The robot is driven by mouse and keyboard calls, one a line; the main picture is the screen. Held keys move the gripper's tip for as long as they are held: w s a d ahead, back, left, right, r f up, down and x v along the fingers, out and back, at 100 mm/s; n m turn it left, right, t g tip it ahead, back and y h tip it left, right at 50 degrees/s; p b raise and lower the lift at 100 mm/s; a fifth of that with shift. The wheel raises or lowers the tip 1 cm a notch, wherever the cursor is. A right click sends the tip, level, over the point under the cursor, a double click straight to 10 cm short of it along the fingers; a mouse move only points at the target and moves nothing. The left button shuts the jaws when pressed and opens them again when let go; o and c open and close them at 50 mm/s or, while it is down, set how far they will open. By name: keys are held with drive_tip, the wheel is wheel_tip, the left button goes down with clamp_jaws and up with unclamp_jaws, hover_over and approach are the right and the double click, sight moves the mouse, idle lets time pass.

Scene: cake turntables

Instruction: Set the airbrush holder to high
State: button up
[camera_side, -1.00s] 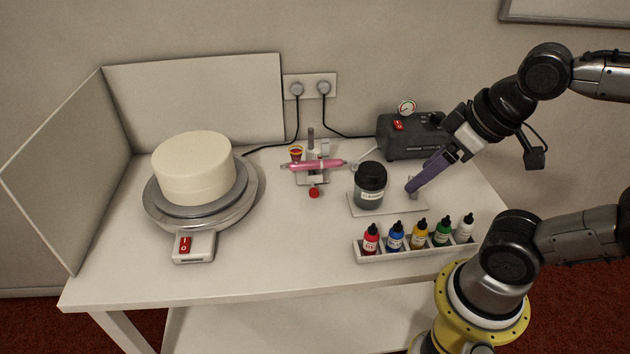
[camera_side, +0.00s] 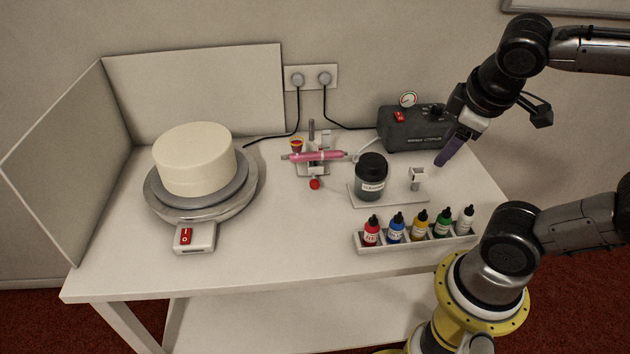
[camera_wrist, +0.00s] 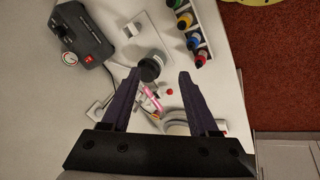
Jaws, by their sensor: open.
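The airbrush holder (camera_side: 311,133) stands at the middle back of the table, a small stand with a grey upright post and a red knob (camera_side: 315,184) at its front. A pink airbrush (camera_side: 318,156) with a small colour cup lies level across it. In the wrist view the pink airbrush (camera_wrist: 152,103) and the red knob (camera_wrist: 169,91) show between my fingers, farther off. My gripper (camera_side: 440,163) has purple fingers and is in the air at the right, in front of the compressor and apart from the holder. In the wrist view my gripper (camera_wrist: 160,74) is open and empty.
A dark lidded jar (camera_side: 370,176) and a small white block (camera_side: 416,179) stand on a plate right of the holder. A bottle rack (camera_side: 400,245) is in front, the compressor (camera_side: 412,130) behind. A caked turntable (camera_side: 215,211) stands left. Hose and cords run behind.

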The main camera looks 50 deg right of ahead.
drive_tip(key=w+d+n+g+h, duration=0.2)
drive_tip(key=w+d+n+h, duration=0.15)
drive_tip(key=d, duration=0.25)
drive_tip(key=n+t+h, duration=0.8)
drive_tip(key=n, duration=0.8)
hover_over(315, 186)
drive_tip(key=s+d, duration=0.1)
drive_tip(key=s, duration=0.3)
wheel_tip(315, 186, down, 8)
drive_tip(key=r, duration=0.1)
drive_tip(key=a+f+n+t, duration=0.1)
drive_tip(key=f, duration=0.5)
drive_tip(key=a+f+n+t+y, duration=0.1)
drive_tip(key=a+f+n, duration=0.1)
drive_tip(key=f, duration=0.4)
drive_tip(key=a+f+n+t+y, duration=0.1)
drive_tip(key=a+f+n, duration=0.1)
drive_tip(key=f, duration=0.4)
drive_tip(key=shift+s+a+f+n, duration=0.1)
drive_tip(key=shift+s+f+n, duration=0.05)
drive_tip(key=shift+s+n, duration=0.1)
drive_tip(key=x, duration=0.7)
drive_tip(key=shift+w, duration=0.15)
